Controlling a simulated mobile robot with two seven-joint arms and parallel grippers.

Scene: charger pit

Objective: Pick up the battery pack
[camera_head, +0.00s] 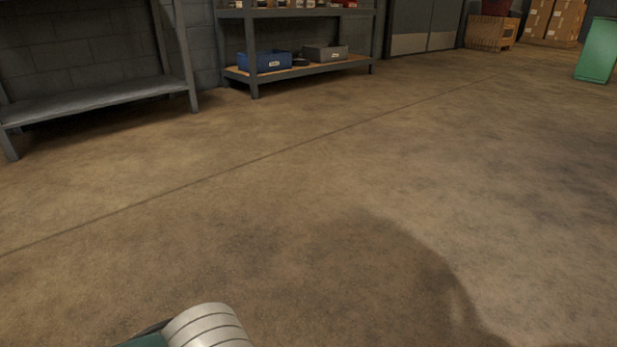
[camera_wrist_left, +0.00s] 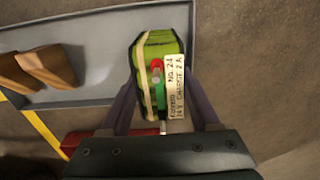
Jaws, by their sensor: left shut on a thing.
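The battery pack (camera_wrist_left: 172,48) is green with dark bands, a pale strap, a red and a grey-green knob or terminal, and a white printed label. It shows in the left wrist view, between the two dark fingers of my left gripper (camera_wrist_left: 162,90), which is shut on it. My left gripper and the pack do not show in the head view. My right gripper is in neither view.
In the left wrist view, a grey tray (camera_wrist_left: 90,92) with brown wooden blocks (camera_wrist_left: 45,66) lies behind the pack, near a yellow floor line (camera_wrist_left: 42,130). In the head view, a bench (camera_head: 100,97) and shelf (camera_head: 330,66) line the wall. The open floor (camera_head: 300,190) is clear.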

